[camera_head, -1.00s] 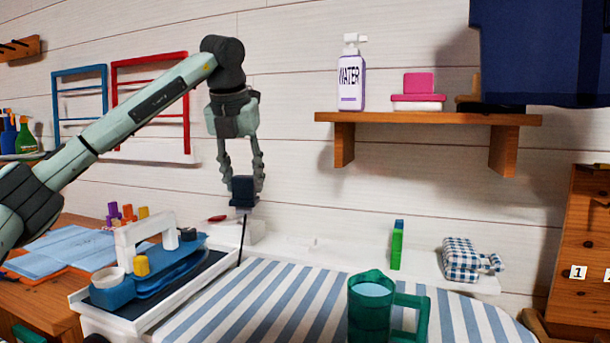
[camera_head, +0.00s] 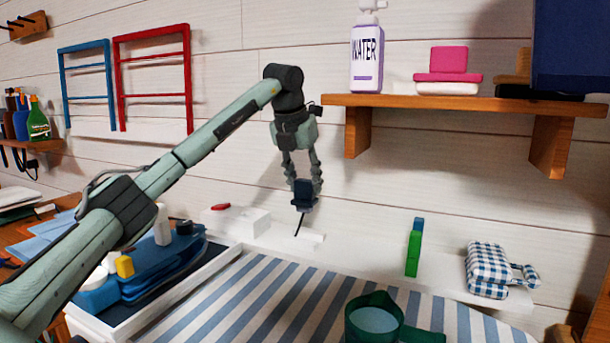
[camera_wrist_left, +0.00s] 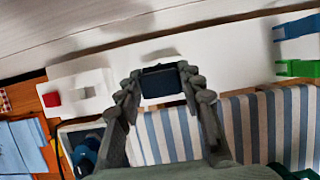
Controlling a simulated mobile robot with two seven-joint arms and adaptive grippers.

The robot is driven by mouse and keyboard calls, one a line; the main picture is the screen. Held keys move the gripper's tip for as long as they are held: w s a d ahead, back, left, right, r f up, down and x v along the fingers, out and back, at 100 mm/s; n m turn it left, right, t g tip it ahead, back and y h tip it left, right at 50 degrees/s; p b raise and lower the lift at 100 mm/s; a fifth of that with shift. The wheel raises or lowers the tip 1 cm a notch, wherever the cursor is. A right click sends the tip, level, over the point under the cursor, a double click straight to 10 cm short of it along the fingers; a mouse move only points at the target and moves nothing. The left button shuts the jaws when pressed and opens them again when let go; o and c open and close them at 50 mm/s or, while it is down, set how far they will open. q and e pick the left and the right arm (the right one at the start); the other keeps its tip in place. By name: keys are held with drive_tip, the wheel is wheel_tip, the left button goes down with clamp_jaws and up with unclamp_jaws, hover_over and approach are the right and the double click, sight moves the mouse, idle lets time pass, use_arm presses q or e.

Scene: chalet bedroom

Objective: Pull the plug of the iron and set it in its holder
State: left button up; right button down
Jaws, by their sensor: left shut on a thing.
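My left gripper (camera_head: 303,182) is shut on a dark blue plug (camera_head: 303,198) and holds it above the white ledge at the wall. A dark cord (camera_head: 300,225) hangs from the plug. The left wrist view shows the plug (camera_wrist_left: 161,82) between both fingertips. The blue iron (camera_head: 165,270) rests in a white-rimmed dark tray (camera_head: 215,262) at the left, partly hidden by my left arm. A white block (camera_head: 247,220) with a red piece (camera_head: 220,206) stands on the ledge, left of the plug. I cannot tell which part is the plug's holder. My right gripper is out of view.
A striped board (camera_head: 270,300) fills the front, with a green mug (camera_head: 372,320) on it. A green and blue clip (camera_head: 413,250) and a checkered cloth bundle (camera_head: 488,270) are on the ledge at right. A wooden shelf (camera_head: 460,103) juts out above.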

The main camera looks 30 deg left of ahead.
sight(305, 211)
use_arm(q)
drive_tip(key=shift+f, duration=2.95)
drive_tip(key=shift+f+b, duration=0.3)
drive_tip(key=shift+f, duration=0.5)
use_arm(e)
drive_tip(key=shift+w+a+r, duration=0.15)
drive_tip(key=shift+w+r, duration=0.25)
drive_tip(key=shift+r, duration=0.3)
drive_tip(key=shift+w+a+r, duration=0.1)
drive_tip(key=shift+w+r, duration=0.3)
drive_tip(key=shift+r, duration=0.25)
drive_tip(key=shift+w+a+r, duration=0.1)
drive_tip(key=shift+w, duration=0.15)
use_arm(q)
drive_tip(key=shift+f, duration=0.25)
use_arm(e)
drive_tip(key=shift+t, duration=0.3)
use_arm(q)
drive_tip(key=o, duration=1.2)
drive_tip(key=shift+o, duration=0.2)
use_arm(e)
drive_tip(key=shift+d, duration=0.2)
